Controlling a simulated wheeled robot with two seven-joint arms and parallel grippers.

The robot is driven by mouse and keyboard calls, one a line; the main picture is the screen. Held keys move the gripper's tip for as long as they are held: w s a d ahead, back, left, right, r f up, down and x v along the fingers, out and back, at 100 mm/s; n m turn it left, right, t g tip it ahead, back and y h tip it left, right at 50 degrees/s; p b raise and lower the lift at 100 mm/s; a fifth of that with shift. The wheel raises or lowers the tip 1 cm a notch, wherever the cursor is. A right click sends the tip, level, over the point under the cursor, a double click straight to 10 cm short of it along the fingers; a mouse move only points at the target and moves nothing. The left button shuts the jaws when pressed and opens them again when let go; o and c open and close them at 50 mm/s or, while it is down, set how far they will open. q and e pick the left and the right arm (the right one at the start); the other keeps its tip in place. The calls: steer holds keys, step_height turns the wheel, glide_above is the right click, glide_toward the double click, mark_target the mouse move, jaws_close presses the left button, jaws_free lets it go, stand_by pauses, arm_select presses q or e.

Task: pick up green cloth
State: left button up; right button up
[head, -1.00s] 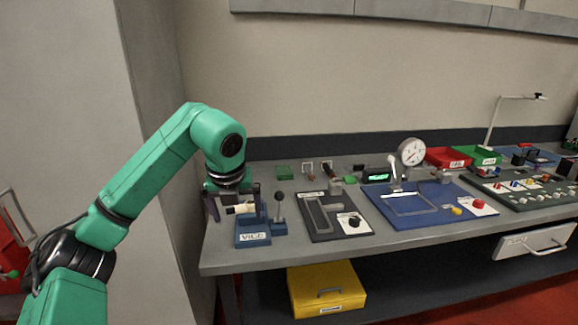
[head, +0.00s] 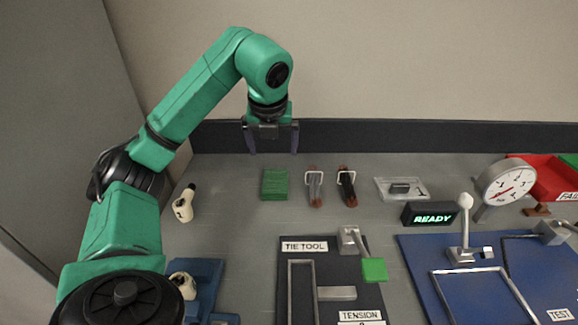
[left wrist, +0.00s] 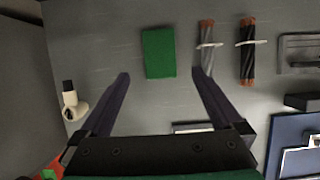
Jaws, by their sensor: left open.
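The green cloth (head: 274,184) lies flat and folded on the grey bench, near its back edge. It also shows in the left wrist view (left wrist: 159,52), ahead of the fingertips and roughly between their lines. My left gripper (head: 271,152) is open and empty, pointing down above the bench behind the cloth in the head view. In the left wrist view its two dark fingers (left wrist: 160,75) are spread wider than the cloth. Nothing touches the cloth. My right gripper is not in view.
The tie tool board (head: 335,262), READY display (head: 430,213) and dial gauge (head: 508,183) stand nearer and to the right.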

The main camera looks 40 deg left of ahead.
arm_select(q)
steer(key=b, duration=0.1)
glide_toward(275, 181)
steer(key=shift+s+a, duration=0.1)
steer(key=shift+a, duration=0.1)
steer(key=x, duration=0.8)
steer(key=shift+w+f, duration=0.15)
steer(key=shift+w, duration=0.1)
steer(key=shift+w+f, duration=0.15)
steer(key=shift+f, duration=0.05)
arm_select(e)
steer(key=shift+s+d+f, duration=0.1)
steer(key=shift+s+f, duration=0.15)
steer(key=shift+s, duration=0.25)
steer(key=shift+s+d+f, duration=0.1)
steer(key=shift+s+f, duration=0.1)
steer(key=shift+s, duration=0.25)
arm_select(q)
steer(key=shift+f, duration=0.2)
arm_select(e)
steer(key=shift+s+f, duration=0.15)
